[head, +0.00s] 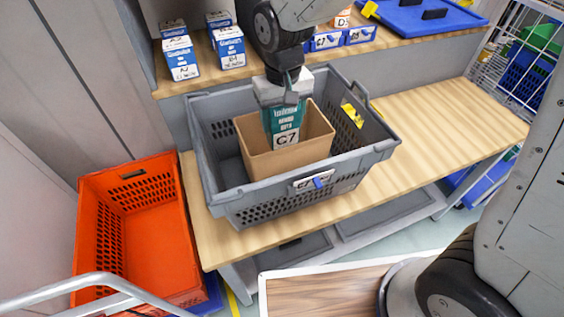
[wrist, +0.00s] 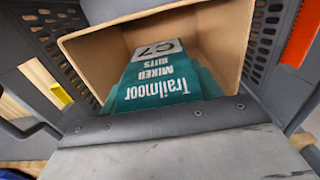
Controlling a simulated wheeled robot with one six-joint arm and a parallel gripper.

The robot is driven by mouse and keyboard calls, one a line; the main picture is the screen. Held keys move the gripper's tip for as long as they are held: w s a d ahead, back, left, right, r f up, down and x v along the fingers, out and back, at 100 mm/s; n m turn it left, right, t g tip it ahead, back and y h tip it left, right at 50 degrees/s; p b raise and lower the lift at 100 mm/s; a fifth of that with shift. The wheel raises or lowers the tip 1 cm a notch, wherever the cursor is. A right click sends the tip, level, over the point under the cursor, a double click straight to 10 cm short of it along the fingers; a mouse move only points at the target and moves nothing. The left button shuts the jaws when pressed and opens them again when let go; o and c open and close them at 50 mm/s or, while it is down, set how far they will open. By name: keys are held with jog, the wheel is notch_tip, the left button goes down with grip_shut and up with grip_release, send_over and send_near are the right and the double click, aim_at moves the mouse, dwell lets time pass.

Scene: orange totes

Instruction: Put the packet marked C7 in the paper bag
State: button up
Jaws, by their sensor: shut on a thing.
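The teal packet marked C7 (head: 283,124) hangs upright from my gripper (head: 284,98), which is shut on its top edge. Its lower part is inside the open mouth of the brown paper bag (head: 262,160). In the wrist view the packet (wrist: 160,75) reads "Trailmoor mixed nuts", with the C7 label at its far end inside the bag (wrist: 100,45). The bag stands open inside a grey crate (head: 235,205) on the wooden bench. The bag's floor and the packet's bottom edge cannot be made out clearly.
An orange tote (head: 135,235) stands at the left, below the bench. Blue and white boxes (head: 229,48) and a blue tray (head: 425,15) are on the shelf behind. The bench (head: 445,125) is clear to the right of the crate.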

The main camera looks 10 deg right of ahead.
aim_at(283, 146)
notch_tip(283, 146, down, 10)
jog(key=shift+r, duration=0.2)
dwell(0.3)
jog(key=shift+f, duration=0.6)
jog(key=o, duration=1.2)
jog(key=shift+c, duration=0.2)
jog(key=shift+r, duration=0.1)
